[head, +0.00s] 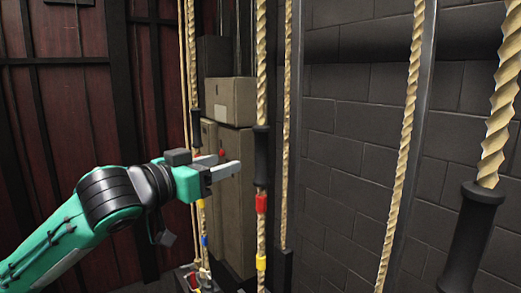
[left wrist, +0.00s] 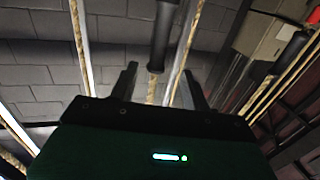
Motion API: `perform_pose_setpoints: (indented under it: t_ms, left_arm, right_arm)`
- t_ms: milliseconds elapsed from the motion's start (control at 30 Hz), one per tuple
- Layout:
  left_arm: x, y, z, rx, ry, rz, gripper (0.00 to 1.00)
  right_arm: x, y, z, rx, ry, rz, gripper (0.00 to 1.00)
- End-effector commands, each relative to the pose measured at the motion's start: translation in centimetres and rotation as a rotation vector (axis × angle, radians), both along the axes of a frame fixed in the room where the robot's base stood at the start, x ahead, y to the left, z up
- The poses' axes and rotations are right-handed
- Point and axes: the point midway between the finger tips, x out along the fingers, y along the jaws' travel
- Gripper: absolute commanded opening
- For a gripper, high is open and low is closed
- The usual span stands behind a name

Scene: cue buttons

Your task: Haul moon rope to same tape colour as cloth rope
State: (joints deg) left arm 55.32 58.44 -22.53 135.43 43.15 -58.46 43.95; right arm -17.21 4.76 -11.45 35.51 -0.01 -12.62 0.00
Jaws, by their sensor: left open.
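Several tan ropes hang vertically in the head view. The middle rope (head: 261,60) carries a black sleeve (head: 261,157), with red tape (head: 261,203) and yellow tape (head: 261,262) below it. A rope further left (head: 191,60) has its own black sleeve and, lower down, blue tape (head: 205,240). A thick rope (head: 502,90) at the right edge has a large black sleeve (head: 470,240). No moon or cloth mark is readable. My left gripper (head: 236,169) is open just left of the middle sleeve; the left wrist view shows a black sleeve (left wrist: 161,40) beyond the parted fingers (left wrist: 158,85). My right gripper is not visible.
Stacked tan boxes (head: 231,101) stand behind the ropes. A dark brick wall (head: 350,150) fills the right, and dark red panelling (head: 80,110) the left. A black rail or frame (head: 200,280) shows at the bottom.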

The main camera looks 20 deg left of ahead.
Motion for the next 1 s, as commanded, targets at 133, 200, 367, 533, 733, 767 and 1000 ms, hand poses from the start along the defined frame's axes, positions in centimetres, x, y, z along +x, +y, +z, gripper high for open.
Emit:
perform_pose_setpoints:
  t_ms: [133,200,367,533,733,767,1000]
  left_arm:
    - [2.4,-1.1,0.5,-0.002,0.004,-0.001,0.48]
    - [3.9,-1.7,0.5,-0.002,0.003,-0.002,0.48]
    - [7.1,-3.1,0.5,-0.001,0.003,-0.001,0.48]
    - [9.8,-4.2,0.3,0.001,0.002,0.001,0.48]
    - [11.4,-4.8,0.1,0.001,0.001,0.002,0.48]
    - [11.5,-4.9,0.1,0.001,0.001,0.002,0.48]
    - [11.7,-4.9,-0.1,0.001,0.001,0.002,0.48]
  right_arm:
    - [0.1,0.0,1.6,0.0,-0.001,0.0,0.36]
    - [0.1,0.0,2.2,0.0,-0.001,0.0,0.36]
    - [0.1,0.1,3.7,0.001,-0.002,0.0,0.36]
    - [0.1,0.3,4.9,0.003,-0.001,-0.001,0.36]
    - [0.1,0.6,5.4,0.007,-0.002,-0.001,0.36]
    - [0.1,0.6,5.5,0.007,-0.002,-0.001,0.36]
    - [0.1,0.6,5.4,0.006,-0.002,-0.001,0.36]
